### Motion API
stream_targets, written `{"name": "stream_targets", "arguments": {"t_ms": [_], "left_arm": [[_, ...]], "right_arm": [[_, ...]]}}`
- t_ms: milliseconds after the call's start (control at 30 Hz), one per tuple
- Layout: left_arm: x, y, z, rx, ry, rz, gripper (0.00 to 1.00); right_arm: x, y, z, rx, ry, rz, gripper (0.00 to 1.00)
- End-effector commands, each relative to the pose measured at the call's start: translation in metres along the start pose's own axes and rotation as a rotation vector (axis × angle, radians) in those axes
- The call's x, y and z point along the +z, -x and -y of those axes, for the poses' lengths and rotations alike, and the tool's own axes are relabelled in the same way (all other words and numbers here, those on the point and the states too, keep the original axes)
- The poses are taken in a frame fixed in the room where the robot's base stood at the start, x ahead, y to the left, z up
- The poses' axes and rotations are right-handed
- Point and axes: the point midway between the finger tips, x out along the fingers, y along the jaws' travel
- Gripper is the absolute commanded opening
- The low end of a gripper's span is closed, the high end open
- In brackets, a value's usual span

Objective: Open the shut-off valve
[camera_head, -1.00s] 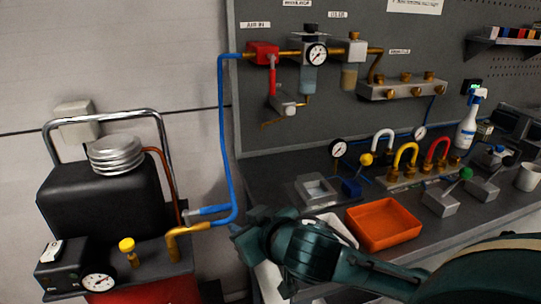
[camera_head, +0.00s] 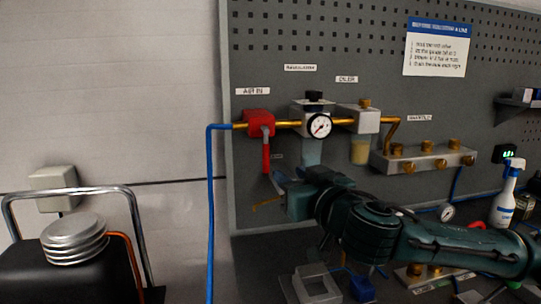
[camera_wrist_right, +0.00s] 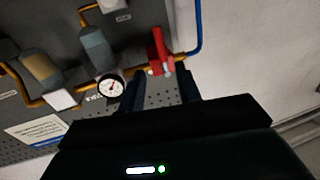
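The shut-off valve (camera_head: 258,123) is a red block on the brass pipe under the "AIR IN" label. Its red lever (camera_head: 266,158) hangs straight down from a grey pivot, crosswise to the pipe. My right gripper (camera_head: 280,180) is just below and right of the lever's lower end, and its jaws look empty. In the right wrist view, the two dark fingers (camera_wrist_right: 162,90) stand apart, with pegboard between them, and the red valve (camera_wrist_right: 158,45) is beyond their tips. Whether a finger touches the lever cannot be told. My left gripper is not in view.
A pressure gauge (camera_head: 319,126) and a filter bowl (camera_head: 311,152) sit right of the valve. A blue hose (camera_head: 210,210) runs down on its left. A manifold (camera_head: 425,158) is further right. A spray bottle (camera_head: 506,195) stands on the bench.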

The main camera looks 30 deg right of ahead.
Motion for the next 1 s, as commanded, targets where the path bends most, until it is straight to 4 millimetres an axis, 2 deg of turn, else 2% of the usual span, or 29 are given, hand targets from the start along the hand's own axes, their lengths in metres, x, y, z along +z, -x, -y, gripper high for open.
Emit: {"name": "stream_targets", "arguments": {"t_ms": [167, 400, 600, 800, 1000], "left_arm": [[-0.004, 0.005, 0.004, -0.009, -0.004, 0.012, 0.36], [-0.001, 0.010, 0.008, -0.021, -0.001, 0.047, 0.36], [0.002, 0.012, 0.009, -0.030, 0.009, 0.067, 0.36], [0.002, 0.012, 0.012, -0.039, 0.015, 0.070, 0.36], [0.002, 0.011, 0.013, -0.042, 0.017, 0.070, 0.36]], "right_arm": [[-0.004, -0.029, 0.000, 0.001, -0.001, 0.000, 0.34], [-0.004, -0.081, 0.000, 0.002, 0.001, 0.000, 0.34], [-0.002, -0.112, 0.000, 0.002, 0.002, 0.000, 0.34], [0.000, -0.124, 0.000, 0.000, 0.002, 0.000, 0.34], [0.001, -0.125, 0.000, 0.001, 0.002, 0.001, 0.34]]}}
